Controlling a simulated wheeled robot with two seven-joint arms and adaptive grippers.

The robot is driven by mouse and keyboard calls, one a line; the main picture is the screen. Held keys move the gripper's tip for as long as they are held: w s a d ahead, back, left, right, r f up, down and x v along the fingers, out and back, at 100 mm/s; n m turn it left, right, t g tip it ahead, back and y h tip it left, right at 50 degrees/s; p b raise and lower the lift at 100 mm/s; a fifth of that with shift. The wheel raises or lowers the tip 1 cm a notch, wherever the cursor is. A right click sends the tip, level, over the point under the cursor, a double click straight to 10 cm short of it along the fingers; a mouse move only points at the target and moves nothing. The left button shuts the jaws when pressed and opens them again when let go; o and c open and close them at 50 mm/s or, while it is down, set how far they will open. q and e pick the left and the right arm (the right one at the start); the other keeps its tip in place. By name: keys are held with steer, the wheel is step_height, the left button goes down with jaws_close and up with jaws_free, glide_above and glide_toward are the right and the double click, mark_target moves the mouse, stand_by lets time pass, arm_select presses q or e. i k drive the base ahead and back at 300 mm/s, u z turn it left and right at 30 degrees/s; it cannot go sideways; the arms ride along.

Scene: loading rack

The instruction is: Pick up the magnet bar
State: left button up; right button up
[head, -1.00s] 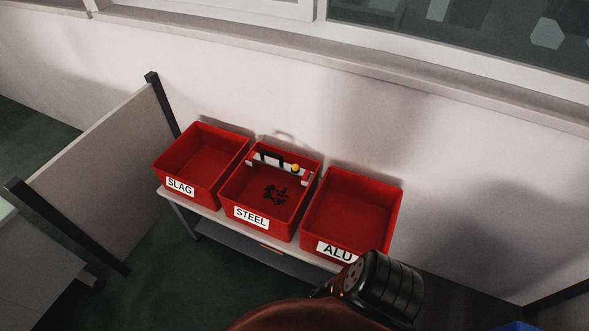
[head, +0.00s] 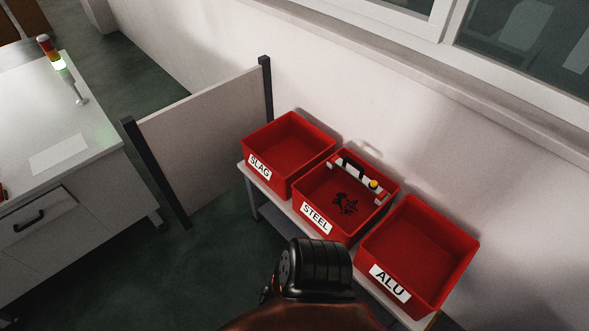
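The magnet bar (head: 351,176) is a pale bar with a black handle and a yellow knob (head: 374,184). It lies across the upper back part of the red STEEL crate (head: 320,220), near its back wall. Dark scraps (head: 345,204) lie on that crate's floor in front of the bar. A black ribbed part and a brown-red part of my own arm show at the bottom middle, in front of the rack. No gripper fingers are in view, and nothing is touching the bar.
The red SLAG crate (head: 262,178) stands left of the STEEL crate and the red ALU crate (head: 400,300) stands right, both empty. They sit on a low shelf (head: 268,198) against a pale wall. A partition panel (head: 205,130) stands left, beyond it a white workbench (head: 60,110) with a signal light (head: 52,52).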

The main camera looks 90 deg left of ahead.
mark_target(359, 177)
steer(key=u, duration=2.05)
